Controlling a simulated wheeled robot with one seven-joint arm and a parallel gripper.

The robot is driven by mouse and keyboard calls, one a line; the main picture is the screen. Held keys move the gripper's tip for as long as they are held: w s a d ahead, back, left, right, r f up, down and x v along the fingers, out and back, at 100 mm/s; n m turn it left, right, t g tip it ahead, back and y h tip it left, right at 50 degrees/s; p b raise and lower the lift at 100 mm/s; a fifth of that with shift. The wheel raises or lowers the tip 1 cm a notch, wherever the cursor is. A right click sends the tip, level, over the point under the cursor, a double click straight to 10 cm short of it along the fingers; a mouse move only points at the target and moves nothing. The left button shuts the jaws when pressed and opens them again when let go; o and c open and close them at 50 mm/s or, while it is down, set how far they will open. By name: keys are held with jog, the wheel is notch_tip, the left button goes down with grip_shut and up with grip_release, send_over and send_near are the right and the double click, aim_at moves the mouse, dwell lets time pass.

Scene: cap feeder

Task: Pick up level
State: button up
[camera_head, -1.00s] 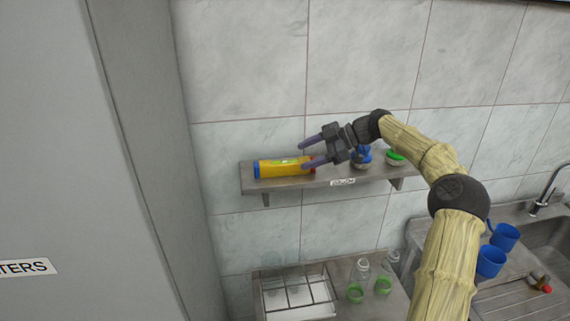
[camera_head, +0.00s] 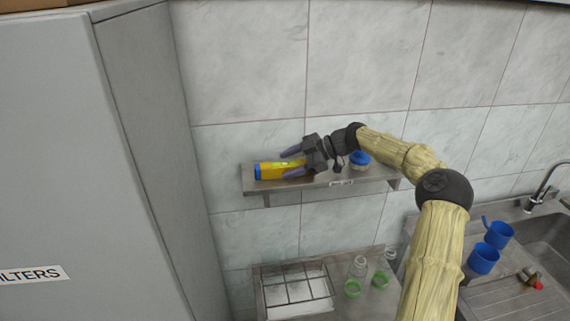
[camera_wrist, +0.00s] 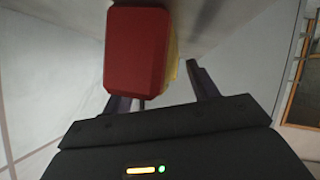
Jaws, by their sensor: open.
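The level (camera_head: 272,171) is a yellow bar with a blue end at the left, lying lengthwise on the wall shelf (camera_head: 325,181). Its red end (camera_wrist: 137,50) faces the camera in the wrist view, close ahead and left of centre. My gripper (camera_head: 291,162) is open at the right end of the level. In the head view one finger reaches along its far upper side and the other along its near side, hiding its right end. In the wrist view the fingers lie partly below and behind the red end; contact cannot be told.
A blue-topped jar (camera_head: 359,161) stands on the shelf right behind my wrist. Below are a divided tray (camera_head: 297,290) and clear bottles with green parts (camera_head: 353,287). Blue mugs (camera_head: 484,258) stand by the sink at right. A tall grey cabinet (camera_head: 75,150) fills the left.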

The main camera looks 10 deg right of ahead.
jog(key=shift+s, duration=0.2)
jog(key=shift+a, duration=0.1)
jog(key=shift+w+a, duration=0.15)
jog(key=shift+a, duration=0.05)
jog(key=shift+s+d+r, duration=0.1)
jog(key=shift+s+d, duration=0.05)
jog(key=shift+s, duration=0.05)
jog(key=shift+c, duration=1.3)
grip_shut()
